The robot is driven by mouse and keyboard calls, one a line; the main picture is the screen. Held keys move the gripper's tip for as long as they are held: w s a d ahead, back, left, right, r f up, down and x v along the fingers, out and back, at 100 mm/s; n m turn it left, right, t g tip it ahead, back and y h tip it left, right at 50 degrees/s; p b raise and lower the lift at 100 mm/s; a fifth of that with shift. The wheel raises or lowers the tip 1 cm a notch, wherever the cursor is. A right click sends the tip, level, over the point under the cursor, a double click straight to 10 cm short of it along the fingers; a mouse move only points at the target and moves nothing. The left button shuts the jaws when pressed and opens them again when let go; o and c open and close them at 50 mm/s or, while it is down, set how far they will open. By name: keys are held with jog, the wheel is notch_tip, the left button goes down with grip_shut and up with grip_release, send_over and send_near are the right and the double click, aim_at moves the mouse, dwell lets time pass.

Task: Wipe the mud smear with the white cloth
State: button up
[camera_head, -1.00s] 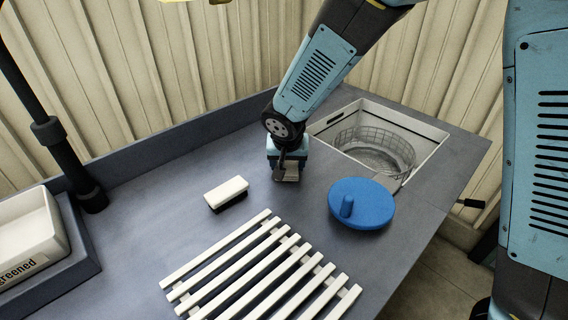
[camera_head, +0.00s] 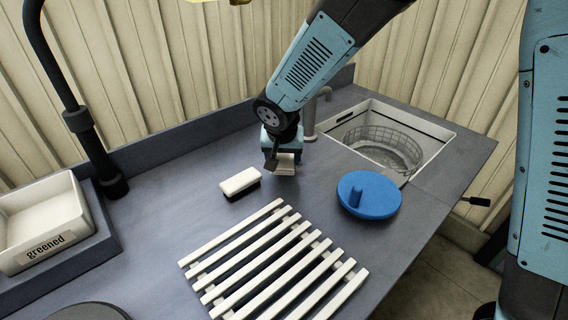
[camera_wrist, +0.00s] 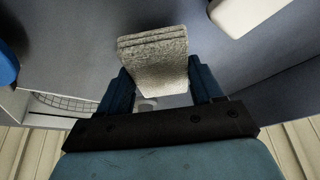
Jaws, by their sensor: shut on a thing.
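My gripper (camera_head: 282,160) is shut on the folded, pale grey-white cloth (camera_head: 286,169), above or at the worktop between the brush and the sink. In the wrist view the cloth (camera_wrist: 155,60) sticks out from between the two dark blue fingers (camera_wrist: 160,92). I cannot tell whether the cloth touches the worktop. I can make out no mud smear in either view.
A white-backed brush (camera_head: 240,182) lies just left of my gripper. A white slatted rack (camera_head: 270,260) lies in front, a blue round lid (camera_head: 370,195) to the right. The sink (camera_head: 440,150) with a wire basket is behind right. A tray labelled "greened" (camera_head: 45,240) stands left.

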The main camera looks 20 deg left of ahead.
jog(key=shift+a+r, duration=0.1)
jog(key=shift+r, duration=1.95)
jog(key=shift+s, duration=0.15)
jog(key=s+a+r+n+y, duration=0.1)
jog(key=s+r+n, duration=0.15)
jog(key=s, duration=1.05)
jog(key=s+a+r+n, duration=0.2)
jog(key=s+r, duration=0.1)
jog(key=s, duration=1)
send_near(195, 211)
jog(key=shift+w+f+g, duration=0.3)
jog(key=shift+w+f, duration=0.45)
jog(key=shift+w, duration=0.2)
jog(key=shift+w+a+f, duration=0.2)
jog(key=shift+a+f, duration=0.2)
jog(key=shift+f, duration=1.7)
